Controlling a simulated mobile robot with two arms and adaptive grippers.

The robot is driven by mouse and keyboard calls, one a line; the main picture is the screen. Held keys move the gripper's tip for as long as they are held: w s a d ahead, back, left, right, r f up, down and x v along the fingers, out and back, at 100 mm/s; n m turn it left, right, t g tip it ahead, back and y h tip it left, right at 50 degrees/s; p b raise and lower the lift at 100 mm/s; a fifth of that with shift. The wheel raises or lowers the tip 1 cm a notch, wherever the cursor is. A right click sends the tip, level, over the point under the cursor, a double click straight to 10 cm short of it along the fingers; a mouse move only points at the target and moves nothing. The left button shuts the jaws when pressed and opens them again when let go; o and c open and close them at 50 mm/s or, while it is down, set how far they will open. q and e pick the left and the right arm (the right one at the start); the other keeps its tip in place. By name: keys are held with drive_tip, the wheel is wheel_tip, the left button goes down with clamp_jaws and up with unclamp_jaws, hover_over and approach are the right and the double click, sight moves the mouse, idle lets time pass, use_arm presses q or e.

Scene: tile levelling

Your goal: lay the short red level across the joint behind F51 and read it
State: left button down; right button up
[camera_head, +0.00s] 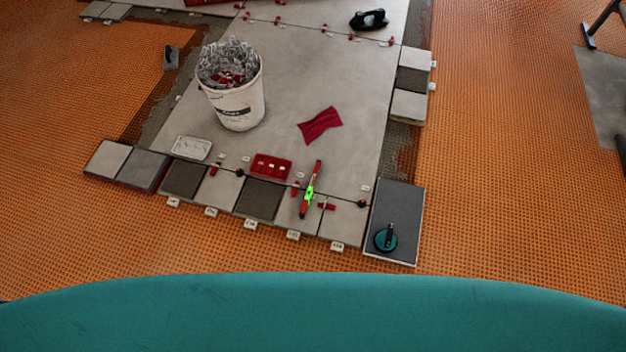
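The short red level (317,174) lies lengthwise away from me across the joint (338,199) between the large grey slab (345,75) and the front row of small tiles. Its bright green middle is over or close to that joint. Its bubble is too small to read. Small white tags (293,235) stand along the front of the row, but their lettering is too small for me to tell which is F51. Neither of my grippers is in view, and nothing is seen holding the level.
A white bucket (240,105) of clips stands on the slab. A red cloth (320,125), a red tray (271,166) and a clear tray (191,148) lie nearby. A teal suction cup (386,238) sits on the dark tile (397,205) at right. Red clips line the joints.

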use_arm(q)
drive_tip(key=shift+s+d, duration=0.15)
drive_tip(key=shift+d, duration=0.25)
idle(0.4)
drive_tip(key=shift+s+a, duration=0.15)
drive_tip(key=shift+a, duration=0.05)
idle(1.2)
